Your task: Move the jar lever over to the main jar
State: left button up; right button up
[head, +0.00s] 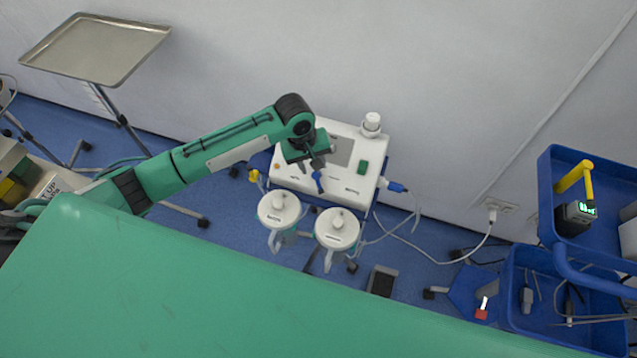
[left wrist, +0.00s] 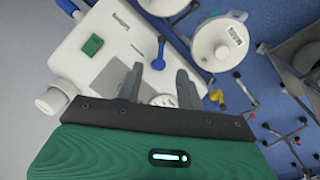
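The suction unit (head: 345,150) is a white box with a blue lever (head: 318,182) on its top face near the front edge. The lever also shows in the left wrist view (left wrist: 159,52). Two white-lidded jars, a left jar (head: 279,208) and a right jar (head: 337,229), hang in front of the unit. My left gripper (head: 312,166) is over the unit close to the lever. In the left wrist view its fingers (left wrist: 160,80) are apart, with the lever beyond the gap. My right gripper is out of view.
A green-draped table (head: 200,290) fills the foreground. A yellow fitting (head: 255,177) sits at the unit's left, and a blue plug with cable (head: 396,187) at its right. A blue trolley (head: 590,240) stands at the right and a metal tray (head: 95,48) at upper left.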

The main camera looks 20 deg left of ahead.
aim_at(319, 186)
pick_arm(q)
jog(key=shift+n, duration=0.3)
jog(key=f, duration=0.4)
jog(key=w+f+p, duration=0.1)
jog(key=f, duration=0.4)
jog(key=w+d+f+p, duration=0.1)
jog(key=f, duration=0.3)
jog(key=shift+f, duration=0.15)
jog(key=shift+c, duration=0.3)
grip_shut()
